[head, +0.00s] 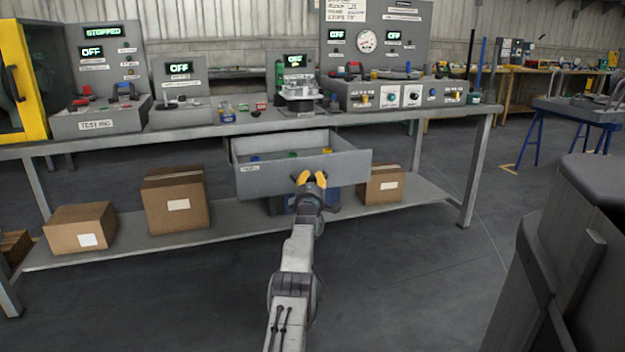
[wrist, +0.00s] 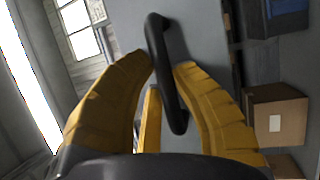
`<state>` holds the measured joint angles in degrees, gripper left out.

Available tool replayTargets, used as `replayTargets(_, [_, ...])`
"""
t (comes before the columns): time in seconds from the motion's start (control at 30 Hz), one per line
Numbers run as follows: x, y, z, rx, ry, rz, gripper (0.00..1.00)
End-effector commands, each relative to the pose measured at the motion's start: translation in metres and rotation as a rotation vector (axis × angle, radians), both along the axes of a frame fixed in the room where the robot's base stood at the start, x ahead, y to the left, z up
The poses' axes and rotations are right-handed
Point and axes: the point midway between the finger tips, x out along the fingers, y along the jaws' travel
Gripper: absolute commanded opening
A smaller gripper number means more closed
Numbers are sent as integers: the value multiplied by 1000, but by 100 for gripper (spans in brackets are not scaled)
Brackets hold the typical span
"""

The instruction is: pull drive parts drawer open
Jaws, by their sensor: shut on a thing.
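The grey drawer (head: 270,180) under the workbench stands pulled out, and small blue, green and yellow items show inside it. Its front carries a small label at the left. My gripper (head: 311,178) is at the right part of the drawer front. In the wrist view the dark bar handle (wrist: 165,75) runs between the yellow fingers of my gripper (wrist: 163,85), which is shut on it. In the head view the handle is hidden behind the fingers.
The workbench (head: 435,112) carries test panels and small parts. Cardboard boxes (head: 175,200) stand on its lower shelf (head: 130,248). A dark grey body (head: 590,190) stands close at the right. The floor in front of the bench is clear.

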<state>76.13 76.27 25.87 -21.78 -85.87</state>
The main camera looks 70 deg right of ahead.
Motion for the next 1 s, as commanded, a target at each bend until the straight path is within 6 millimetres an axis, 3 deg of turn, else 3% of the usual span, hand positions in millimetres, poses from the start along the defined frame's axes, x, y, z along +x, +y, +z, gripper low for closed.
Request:
replayTargets(0.57, [2, 0, 0, 0, -2, 2, 0])
replayTargets(0.6, [1, 0, 0, 0, -2, 2, 25])
replayTargets(0.87, [1, 0, 0, 0, -1, 1, 48])
replayTargets(1.0, [0, 0, 0, -1, -1, 0, 50])
